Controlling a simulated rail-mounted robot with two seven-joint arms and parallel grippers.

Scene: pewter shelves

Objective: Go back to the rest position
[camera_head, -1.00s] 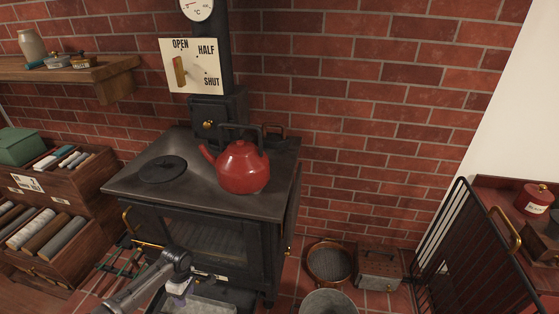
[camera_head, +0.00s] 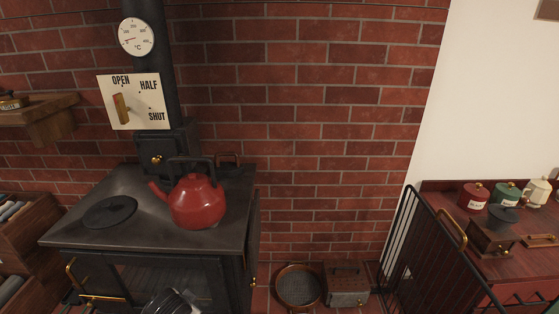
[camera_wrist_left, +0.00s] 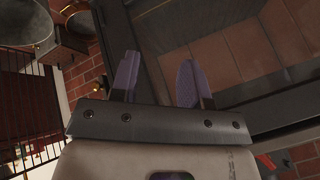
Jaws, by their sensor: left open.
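My left gripper (camera_wrist_left: 157,75) shows in the left wrist view with its two purple-grey fingers apart and nothing between them. Behind the fingers is a dark frame around tan panels, probably the stove front. In the head view only a dark ribbed piece of my arm shows at the bottom edge, and the left gripper itself is out of that picture. My right gripper is in neither view. A red kettle (camera_head: 197,202) stands upright on the black stove (camera_head: 145,233), beside a round burner lid (camera_head: 109,212).
A black wire guard (camera_head: 432,240) stands right of the stove. A round pan (camera_head: 298,286) and a metal box (camera_head: 346,285) are on the floor between them. A red-brown cabinet (camera_head: 480,262) at right bears canisters and a grinder. A wall shelf (camera_head: 50,122) is at left.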

